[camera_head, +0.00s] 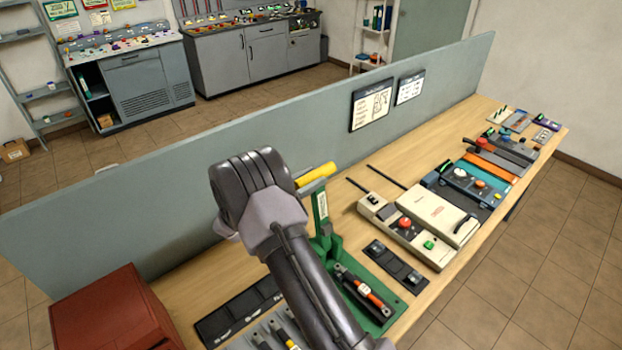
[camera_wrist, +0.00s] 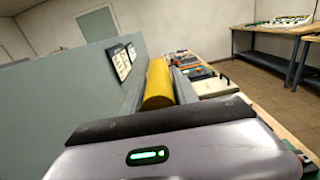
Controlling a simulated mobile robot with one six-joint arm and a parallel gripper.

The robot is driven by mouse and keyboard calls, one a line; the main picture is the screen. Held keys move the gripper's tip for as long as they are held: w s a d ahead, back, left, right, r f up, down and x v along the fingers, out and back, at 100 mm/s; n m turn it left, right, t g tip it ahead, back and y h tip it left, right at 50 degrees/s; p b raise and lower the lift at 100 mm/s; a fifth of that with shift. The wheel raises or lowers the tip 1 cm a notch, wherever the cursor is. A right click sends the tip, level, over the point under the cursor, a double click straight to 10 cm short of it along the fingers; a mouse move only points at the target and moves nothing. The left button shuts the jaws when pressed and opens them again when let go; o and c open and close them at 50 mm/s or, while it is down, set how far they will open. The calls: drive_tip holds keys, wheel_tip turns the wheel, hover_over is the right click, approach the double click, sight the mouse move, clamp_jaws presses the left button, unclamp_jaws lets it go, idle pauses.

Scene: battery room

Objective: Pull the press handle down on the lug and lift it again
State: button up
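The press is green (camera_head: 322,215) and stands on a green base on the bench, partly hidden by my arm. Its yellow handle (camera_head: 316,174) is raised, sticking out past my wrist. In the wrist view the yellow handle (camera_wrist: 158,85) lies between the fingers of my gripper (camera_wrist: 160,90). The right finger is close against it; contact on the left side is unclear, so I cannot tell whether the fingers are clamped. In the head view my wrist hides most of the gripper. The lug cannot be made out.
A tool with an orange-red part (camera_head: 365,292) lies on the green base. A black tray (camera_head: 395,266) and a beige device (camera_head: 437,214) are to the right. A red box (camera_head: 110,312) stands at left. A grey-blue partition (camera_head: 200,180) runs along the bench's back.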

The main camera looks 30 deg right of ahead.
clamp_jaws()
drive_tip(key=shift+r, duration=0.1)
drive_tip(key=shift+w+r, duration=0.1)
drive_tip(key=shift+w, duration=0.05)
idle(0.8)
